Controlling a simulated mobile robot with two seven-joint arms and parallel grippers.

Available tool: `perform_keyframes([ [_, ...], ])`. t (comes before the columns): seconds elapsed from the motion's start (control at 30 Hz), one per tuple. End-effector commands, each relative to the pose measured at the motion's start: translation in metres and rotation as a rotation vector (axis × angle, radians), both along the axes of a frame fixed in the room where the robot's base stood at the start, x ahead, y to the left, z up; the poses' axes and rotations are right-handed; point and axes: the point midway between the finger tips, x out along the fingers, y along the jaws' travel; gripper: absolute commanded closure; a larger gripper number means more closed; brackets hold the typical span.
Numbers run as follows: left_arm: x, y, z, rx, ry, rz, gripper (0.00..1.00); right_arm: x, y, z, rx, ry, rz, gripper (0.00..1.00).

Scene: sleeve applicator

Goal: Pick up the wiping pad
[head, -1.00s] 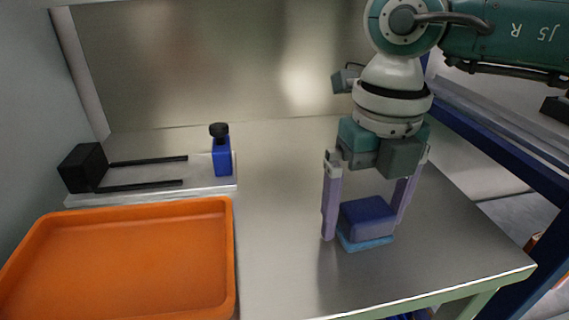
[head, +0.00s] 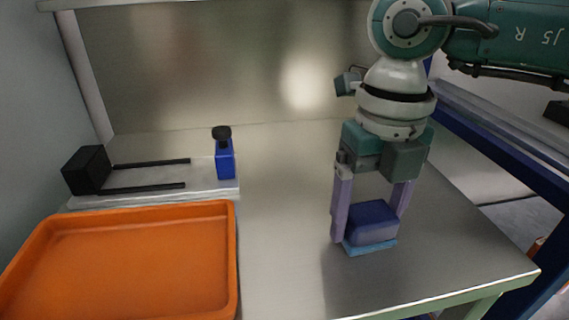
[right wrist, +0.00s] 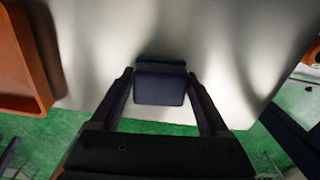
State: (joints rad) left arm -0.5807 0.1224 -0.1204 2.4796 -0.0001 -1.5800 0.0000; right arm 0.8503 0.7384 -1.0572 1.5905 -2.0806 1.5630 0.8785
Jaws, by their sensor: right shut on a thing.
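The wiping pad (head: 371,221) is a dark blue block on a lighter blue base (head: 371,248), on the right part of the metal table. My right gripper (head: 369,226) reaches down from above with its purple fingers on either side of the pad. It is shut on the pad, which appears to be at the table surface. In the right wrist view the pad (right wrist: 160,88) lies between the two dark fingers (right wrist: 160,92). My left gripper is not in view.
An orange tray (head: 236,262) stands at the front left. Behind it is a pale plate (head: 205,180) with a black block (head: 87,171), two dark rails and a blue block with a black knob (head: 225,158). The middle of the table is clear.

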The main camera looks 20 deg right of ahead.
Motion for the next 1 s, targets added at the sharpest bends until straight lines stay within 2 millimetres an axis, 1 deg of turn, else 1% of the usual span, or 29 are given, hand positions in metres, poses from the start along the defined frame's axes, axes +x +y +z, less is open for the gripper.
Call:
perform_keyframes([
  [0.17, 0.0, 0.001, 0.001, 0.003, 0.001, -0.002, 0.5, 0.001, 0.0, 0.012, 0.001, -0.002, -0.001, 0.76],
  [0.27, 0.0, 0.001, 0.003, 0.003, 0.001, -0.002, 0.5, 0.001, 0.0, 0.028, 0.0, -0.005, 0.0, 0.76],
  [0.37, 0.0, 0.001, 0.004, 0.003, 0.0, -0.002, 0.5, 0.002, 0.0, 0.051, 0.001, -0.007, 0.0, 0.76],
  [0.6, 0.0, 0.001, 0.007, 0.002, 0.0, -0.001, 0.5, 0.002, 0.0, 0.126, 0.001, -0.009, 0.001, 0.76],
  [0.7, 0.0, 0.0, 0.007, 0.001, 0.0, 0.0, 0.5, 0.001, 0.0, 0.152, 0.0, -0.007, 0.001, 0.76],
  [0.8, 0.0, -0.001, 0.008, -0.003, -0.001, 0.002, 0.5, 0.001, 0.0, 0.173, 0.001, -0.006, 0.001, 0.76],
  [0.87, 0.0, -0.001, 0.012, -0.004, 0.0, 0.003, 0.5, 0.001, 0.0, 0.185, -0.001, -0.004, 0.0, 0.76],
  [1.0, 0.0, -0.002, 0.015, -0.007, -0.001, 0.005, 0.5, 0.0, 0.0, 0.197, 0.0, -0.002, -0.001, 0.76],
])
